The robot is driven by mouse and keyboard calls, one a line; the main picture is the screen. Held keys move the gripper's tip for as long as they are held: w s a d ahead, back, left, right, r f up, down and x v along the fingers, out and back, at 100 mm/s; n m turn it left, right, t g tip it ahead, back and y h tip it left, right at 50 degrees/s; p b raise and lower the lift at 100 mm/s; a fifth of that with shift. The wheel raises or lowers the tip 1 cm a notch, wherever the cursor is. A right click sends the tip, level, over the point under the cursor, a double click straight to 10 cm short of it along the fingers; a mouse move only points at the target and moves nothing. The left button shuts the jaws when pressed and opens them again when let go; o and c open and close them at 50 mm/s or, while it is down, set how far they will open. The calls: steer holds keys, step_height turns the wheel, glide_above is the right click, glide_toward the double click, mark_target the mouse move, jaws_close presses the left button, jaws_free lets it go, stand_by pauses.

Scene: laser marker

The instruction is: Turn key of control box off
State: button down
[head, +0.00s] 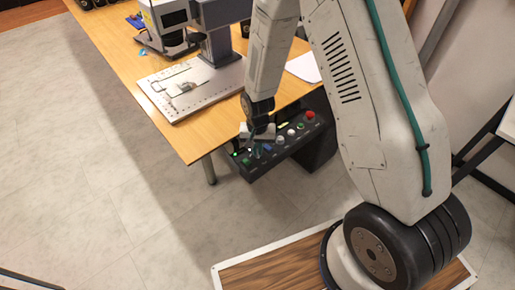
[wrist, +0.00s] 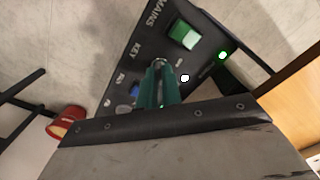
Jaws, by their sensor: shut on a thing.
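The black control box (head: 262,168) hangs at the front edge of the wooden table, and its panel fills the upper middle of the wrist view (wrist: 125,62). My gripper (head: 256,148) is at the panel's left part. In the wrist view, its green fingers (wrist: 158,72) are shut at the spot beside the "KEY" label, gripping the key. The fingers hide nearly all of the key, so its turn angle cannot be told. A green mains switch (wrist: 185,35) sits beside the "MAINS" label, near the fingertips.
A green light (wrist: 222,55) glows near the mains switch. A blue button (wrist: 134,90) and a red emergency knob (head: 310,115) are further along the panel. The laser marker (head: 215,45) with its metal plate stands on the table (head: 120,50). The floor in front is clear.

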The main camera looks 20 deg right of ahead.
steer(key=n, duration=0.4)
steer(key=shift+n, duration=0.4)
steer(key=n, duration=0.4)
steer(key=shift+n, duration=0.3)
steer(key=n, duration=0.4)
steer(key=shift+n, duration=2.1)
steer(key=c, duration=1.6)
jaws_free()
